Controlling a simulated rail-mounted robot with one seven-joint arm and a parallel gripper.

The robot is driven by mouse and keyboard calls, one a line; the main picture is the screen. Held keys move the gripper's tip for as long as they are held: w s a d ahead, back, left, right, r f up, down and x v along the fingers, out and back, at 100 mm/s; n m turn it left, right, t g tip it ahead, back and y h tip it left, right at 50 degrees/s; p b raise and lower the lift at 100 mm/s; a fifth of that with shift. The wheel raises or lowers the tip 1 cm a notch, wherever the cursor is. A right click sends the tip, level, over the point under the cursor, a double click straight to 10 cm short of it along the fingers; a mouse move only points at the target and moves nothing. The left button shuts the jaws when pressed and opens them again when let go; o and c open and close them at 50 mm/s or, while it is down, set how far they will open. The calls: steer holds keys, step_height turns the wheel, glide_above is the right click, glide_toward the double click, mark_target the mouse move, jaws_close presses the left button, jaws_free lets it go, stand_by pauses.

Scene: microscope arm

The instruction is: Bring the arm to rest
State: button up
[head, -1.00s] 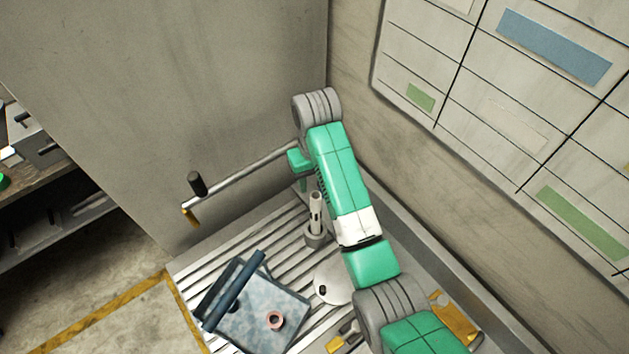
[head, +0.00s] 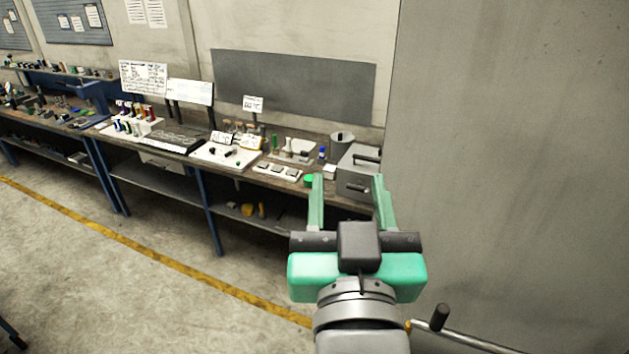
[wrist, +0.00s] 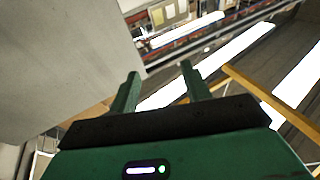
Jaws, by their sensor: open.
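My gripper (head: 348,188) is in the middle of the head view, raised, its two green fingers apart and nothing between them. In the wrist view my gripper (wrist: 160,72) also shows open and empty, with the ceiling lights and room beyond its fingers. A slim metal bar (head: 470,341) with a black knob (head: 440,317) and a brass-coloured tip shows at the lower right of the head view, apart from my gripper. The rest of that bar and its stand are outside the head view now.
A workbench (head: 235,178) with racks, trays and a grey box (head: 357,174) runs along the back wall, beyond my gripper. A plain grey panel (head: 515,150) fills the right side.

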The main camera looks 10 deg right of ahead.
steer(key=s+a+r+n+t+y, duration=0.1)
steer(key=s+a+r+t+y, duration=0.2)
steer(key=s+a+r, duration=0.4)
steer(key=shift+s+a+r+t, duration=0.25)
steer(key=shift+s+r+t, duration=0.65)
steer(key=shift+s, duration=0.3)
